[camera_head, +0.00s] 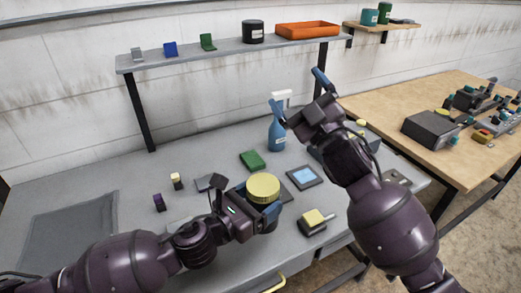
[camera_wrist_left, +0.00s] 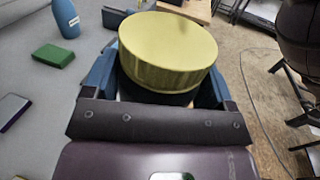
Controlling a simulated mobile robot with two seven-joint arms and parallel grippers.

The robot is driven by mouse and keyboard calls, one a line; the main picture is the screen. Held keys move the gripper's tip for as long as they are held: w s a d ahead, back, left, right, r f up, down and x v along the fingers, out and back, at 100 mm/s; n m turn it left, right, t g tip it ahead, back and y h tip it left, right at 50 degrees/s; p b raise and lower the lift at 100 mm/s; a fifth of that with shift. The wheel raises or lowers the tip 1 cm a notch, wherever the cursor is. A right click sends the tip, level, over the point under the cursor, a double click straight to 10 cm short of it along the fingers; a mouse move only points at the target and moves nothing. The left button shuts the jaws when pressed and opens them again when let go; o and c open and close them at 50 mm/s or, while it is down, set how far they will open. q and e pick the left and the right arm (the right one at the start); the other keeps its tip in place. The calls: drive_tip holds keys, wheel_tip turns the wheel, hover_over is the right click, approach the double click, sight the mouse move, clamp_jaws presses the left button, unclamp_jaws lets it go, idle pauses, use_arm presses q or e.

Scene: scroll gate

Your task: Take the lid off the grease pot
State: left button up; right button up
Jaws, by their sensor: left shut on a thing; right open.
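The grease pot's yellow lid (camera_head: 263,187) is a wide round cap, above the grey bench near its front edge. In the left wrist view the lid (camera_wrist_left: 168,50) sits on a dark pot body (camera_wrist_left: 160,95), mostly hidden below it. My left gripper (camera_head: 266,208) is shut on the grease pot, with its blue fingers on both sides just under the lid. I cannot tell whether the pot touches the bench. My right gripper (camera_head: 299,94) is open and empty, raised above the back of the bench, apart from the pot.
A shelf (camera_head: 225,52) runs behind. A grey mat (camera_head: 72,235) lies at left, and a wooden table (camera_head: 440,160) stands at right.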

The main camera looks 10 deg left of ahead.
drive_tip(key=s+a+r+n+g+y, duration=0.4)
drive_tip(key=a+r+n+g+y, duration=0.3)
drive_tip(key=r+n, duration=0.15)
drive_tip(key=s+a+r+n+g+h, duration=0.1)
drive_tip(key=s+a+r+n+g, duration=0.2)
drive_tip(key=s+a+n+g, duration=0.85)
drive_tip(key=m+h, duration=0.6)
drive_tip(key=h, duration=1.5)
hover_over(260, 184)
drive_tip(key=shift+t, duration=0.25)
drive_tip(key=f, duration=1.9)
drive_tip(key=shift+w+a+f, duration=0.1)
drive_tip(key=shift+a+f, duration=0.1)
drive_tip(key=shift+a, duration=0.1)
drive_tip(key=shift+d+m+h, duration=0.3)
drive_tip(key=shift+d+m, duration=0.1)
drive_tip(key=shift+m, duration=0.2)
drive_tip(key=shift+f, duration=4)
